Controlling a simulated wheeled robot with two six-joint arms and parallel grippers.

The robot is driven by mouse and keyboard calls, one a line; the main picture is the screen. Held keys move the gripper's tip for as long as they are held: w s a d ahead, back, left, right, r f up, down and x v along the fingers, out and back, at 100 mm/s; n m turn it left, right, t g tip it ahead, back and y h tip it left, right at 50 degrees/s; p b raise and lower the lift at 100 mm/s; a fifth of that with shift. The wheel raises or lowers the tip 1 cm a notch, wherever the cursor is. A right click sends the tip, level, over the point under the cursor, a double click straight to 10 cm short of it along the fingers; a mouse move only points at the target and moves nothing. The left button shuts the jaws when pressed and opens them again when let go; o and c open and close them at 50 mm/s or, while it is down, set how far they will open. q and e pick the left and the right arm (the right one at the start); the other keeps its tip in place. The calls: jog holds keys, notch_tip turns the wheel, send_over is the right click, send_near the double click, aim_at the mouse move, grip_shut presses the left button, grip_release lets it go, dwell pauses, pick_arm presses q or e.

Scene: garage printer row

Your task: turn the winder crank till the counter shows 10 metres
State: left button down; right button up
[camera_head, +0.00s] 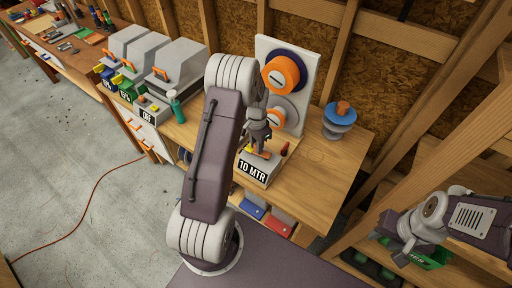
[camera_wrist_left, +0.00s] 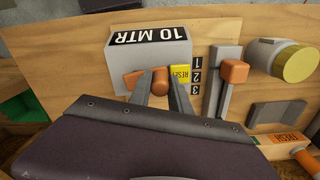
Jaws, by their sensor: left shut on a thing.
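The winder box (camera_head: 261,167) stands on the wooden bench, and its label reads 10 MTR. It also shows in the left wrist view (camera_wrist_left: 150,55), again reading 10 MTR. An orange crank knob (camera_wrist_left: 160,80) sits in front of the box, with the orange crank arm (camera_wrist_left: 133,79) to its left. My left gripper (camera_wrist_left: 160,92) is shut on the crank knob, a finger on each side. In the head view my left gripper (camera_head: 259,142) hides most of the crank. My right gripper (camera_head: 382,236) is at lower right, away from the winder; its jaws are unclear.
A yellow RESET piece (camera_wrist_left: 181,73) is right of the knob. An orange-topped lever (camera_wrist_left: 234,71) stands beside a 1-2-3 scale. Orange spools (camera_head: 281,75) hang on a white panel behind. A blue spool (camera_head: 339,118) stands right; a green bottle (camera_head: 177,106) stands left.

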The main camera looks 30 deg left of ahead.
pick_arm(q)
jog(key=shift+w+m, duration=0.45)
jog(key=shift+m, duration=0.45)
jog(key=c, duration=1.2)
grip_release()
jog(key=shift+r, duration=0.1)
notch_tip(320, 180, up, 9)
jog(key=shift+b, duration=0.85)
